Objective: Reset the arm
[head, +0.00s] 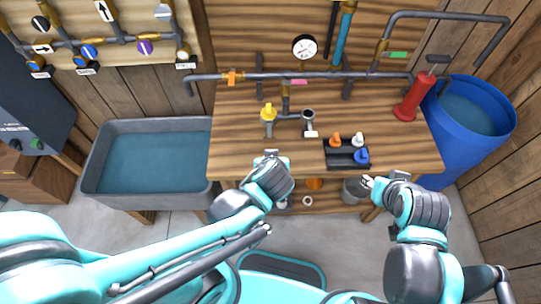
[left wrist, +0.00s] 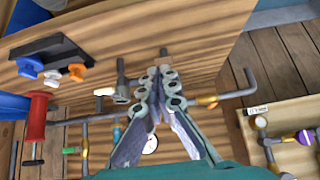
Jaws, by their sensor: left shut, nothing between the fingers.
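My left gripper (head: 271,161) is at the front edge of the wooden workbench (head: 235,155), at the middle of the head view. Its fingers are shut with nothing between them. They also show at the centre of the left wrist view (left wrist: 160,95), which sees the bench upside down. My right gripper (head: 370,183) is by the front right of the bench, next to a grey bucket. Its fingertips are small, and I cannot tell whether they are open or shut.
On the bench are a yellow-handled valve (head: 268,112), a black tray (head: 341,157) with orange, white and blue handles, and a red pump (head: 411,100). A grey water tub (head: 100,170) stands left, a blue barrel (head: 490,135) right. Pipes with a gauge (head: 305,47) run behind.

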